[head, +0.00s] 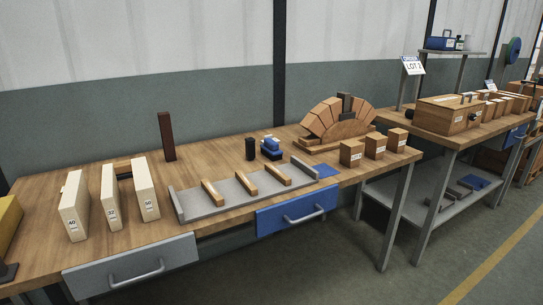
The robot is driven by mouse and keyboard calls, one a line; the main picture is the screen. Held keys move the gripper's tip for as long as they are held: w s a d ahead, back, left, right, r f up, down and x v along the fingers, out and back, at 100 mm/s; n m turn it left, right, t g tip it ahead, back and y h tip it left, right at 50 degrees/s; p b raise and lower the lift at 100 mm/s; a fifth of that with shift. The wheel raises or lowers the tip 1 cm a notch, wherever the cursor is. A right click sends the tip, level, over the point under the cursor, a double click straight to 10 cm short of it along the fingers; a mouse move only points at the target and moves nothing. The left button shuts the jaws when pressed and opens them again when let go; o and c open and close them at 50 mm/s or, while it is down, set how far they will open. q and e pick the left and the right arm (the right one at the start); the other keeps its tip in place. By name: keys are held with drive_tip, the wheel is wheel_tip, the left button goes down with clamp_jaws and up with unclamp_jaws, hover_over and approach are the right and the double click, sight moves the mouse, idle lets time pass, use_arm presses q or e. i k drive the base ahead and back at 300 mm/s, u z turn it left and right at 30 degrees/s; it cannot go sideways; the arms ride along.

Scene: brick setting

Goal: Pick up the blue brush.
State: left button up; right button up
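A small blue object (271,148), which looks like the blue brush, sits on the wooden workbench (215,150) near its middle. It is behind the grey tray and just right of a black cylinder (250,149). It is too small to make out its bristles or handle clearly. Neither my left gripper nor my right gripper is in view.
A grey tray (200,211) with several wooden bars lies in front of the brush. A brick arch (335,120) stands to the right, with small labelled blocks (351,153) before it. Tall cream blocks (74,207) and a dark post (166,137) stand left.

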sight(270, 148)
drive_tip(key=u, duration=0.25)
drive_tip(key=k, duration=0.35)
drive_tip(key=z, duration=1.1)
drive_tip(key=i, duration=1.9)
drive_tip(key=u, duration=0.8)
